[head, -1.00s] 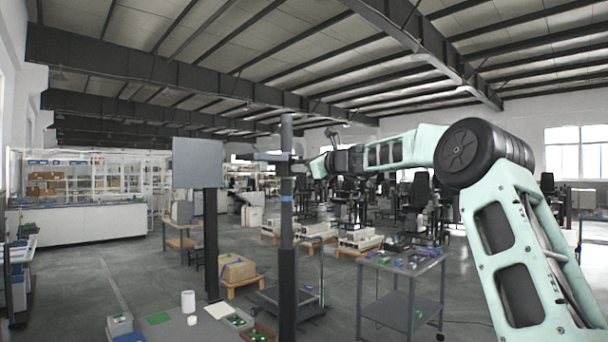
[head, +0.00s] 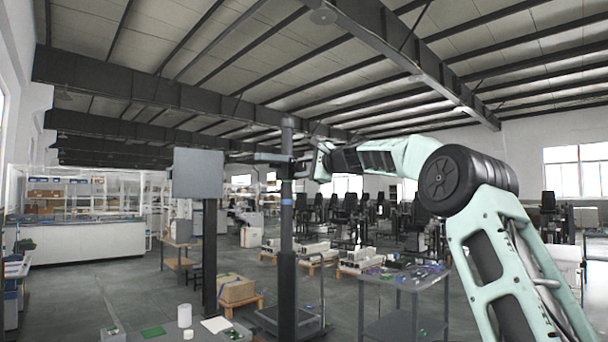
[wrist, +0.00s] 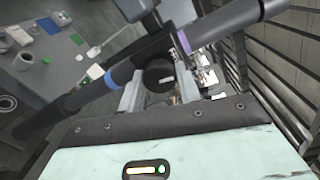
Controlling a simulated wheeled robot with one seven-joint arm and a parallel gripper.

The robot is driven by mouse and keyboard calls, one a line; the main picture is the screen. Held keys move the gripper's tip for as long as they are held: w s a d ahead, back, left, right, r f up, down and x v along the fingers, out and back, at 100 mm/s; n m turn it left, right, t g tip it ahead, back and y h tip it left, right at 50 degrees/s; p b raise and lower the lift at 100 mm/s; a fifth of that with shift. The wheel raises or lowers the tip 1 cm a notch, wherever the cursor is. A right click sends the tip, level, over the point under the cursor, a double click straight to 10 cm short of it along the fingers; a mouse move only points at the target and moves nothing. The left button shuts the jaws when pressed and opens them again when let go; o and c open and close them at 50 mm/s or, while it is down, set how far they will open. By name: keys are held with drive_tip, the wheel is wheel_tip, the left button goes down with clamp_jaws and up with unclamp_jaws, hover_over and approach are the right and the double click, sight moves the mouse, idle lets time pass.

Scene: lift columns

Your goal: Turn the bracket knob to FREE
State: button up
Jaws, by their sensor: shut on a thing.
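The dark column (head: 287,225) stands upright in the head view, with a bracket (head: 268,157) around its upper part. My gripper (head: 307,166) reaches the bracket from the right, at the column's side. In the wrist view the column (wrist: 75,100) runs diagonally and the bracket (wrist: 148,22) crosses it. The knob (wrist: 158,76) is round and black with a pale mark. It sits between the two pale fingers of my gripper (wrist: 160,90), which is shut on it. I cannot read a FREE label.
A grey panel on a post (head: 198,174) stands left of the column. A grey cart (head: 405,280) with small parts stands to the right. A low table edge with a white cylinder (head: 184,316) is in front. A cardboard box (head: 237,288) sits on a pallet behind.

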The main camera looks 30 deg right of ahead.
drive_tip(key=shift+n+b, duration=0.35)
drive_tip(key=shift+n, duration=0.45)
drive_tip(key=o, duration=1)
drive_tip(key=shift+c, duration=0.2)
drive_tip(key=b+v, duration=0.8)
drive_tip(key=v, duration=0.9)
drive_tip(key=shift+s+b, duration=0.3)
drive_tip(key=shift+b, duration=0.1)
drive_tip(key=shift+a, duration=0.1)
